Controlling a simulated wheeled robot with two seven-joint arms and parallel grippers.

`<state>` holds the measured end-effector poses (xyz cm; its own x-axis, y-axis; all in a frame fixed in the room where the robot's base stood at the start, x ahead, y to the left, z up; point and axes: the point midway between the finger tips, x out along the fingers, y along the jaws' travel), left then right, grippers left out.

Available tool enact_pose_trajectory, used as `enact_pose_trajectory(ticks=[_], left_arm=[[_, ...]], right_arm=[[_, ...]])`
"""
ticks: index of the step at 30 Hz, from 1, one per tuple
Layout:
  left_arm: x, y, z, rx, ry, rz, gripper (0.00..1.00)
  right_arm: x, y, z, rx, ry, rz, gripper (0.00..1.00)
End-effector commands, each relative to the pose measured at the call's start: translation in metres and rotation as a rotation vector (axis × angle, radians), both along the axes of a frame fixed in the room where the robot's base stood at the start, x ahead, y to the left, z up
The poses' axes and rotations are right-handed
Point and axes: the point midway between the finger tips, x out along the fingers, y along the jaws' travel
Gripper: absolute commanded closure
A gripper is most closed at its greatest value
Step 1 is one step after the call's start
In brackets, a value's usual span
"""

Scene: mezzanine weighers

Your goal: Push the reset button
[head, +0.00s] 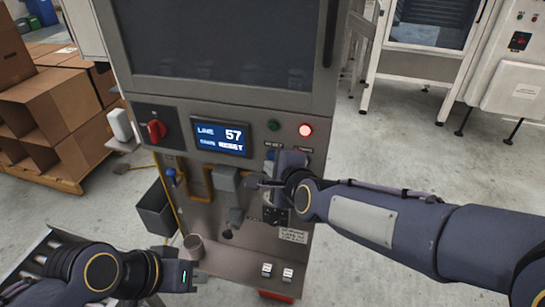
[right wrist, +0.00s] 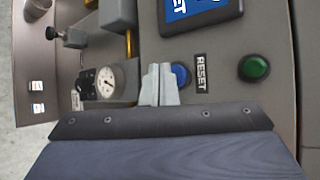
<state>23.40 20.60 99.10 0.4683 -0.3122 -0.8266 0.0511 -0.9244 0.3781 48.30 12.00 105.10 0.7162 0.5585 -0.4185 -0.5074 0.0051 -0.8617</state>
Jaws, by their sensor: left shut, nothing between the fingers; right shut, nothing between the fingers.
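The reset button is blue (right wrist: 181,75), beside a label (right wrist: 201,73) reading RESET on the machine's grey panel in the right wrist view. My right gripper (right wrist: 158,75) is shut and empty. Its fingertips are right next to the blue button and cover part of its edge; I cannot tell if they touch it. In the head view my right gripper (head: 258,182) is in front of the panel below the green button, and the reset button is hidden behind my arm. My left gripper (head: 190,268) is shut and empty at the lower left, apart from the machine.
A green button (head: 273,126) and a lit red lamp (head: 305,130) sit above. A red rotary switch (head: 156,130) is at left. A dial gauge (right wrist: 106,83) is near my right fingers. Cardboard boxes (head: 60,105) stand at left.

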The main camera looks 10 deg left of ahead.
Motion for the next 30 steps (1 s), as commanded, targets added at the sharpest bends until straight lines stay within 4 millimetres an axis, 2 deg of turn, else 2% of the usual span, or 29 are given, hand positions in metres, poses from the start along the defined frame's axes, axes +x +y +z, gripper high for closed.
enact_pose_trajectory(ticks=[30], left_arm=[[0.0,0.0,-0.0031,0.0,0.0,0.0,1.0]], right_arm=[[0.0085,-0.0002,0.0001,0.0,0.0,0.0,1.0]])
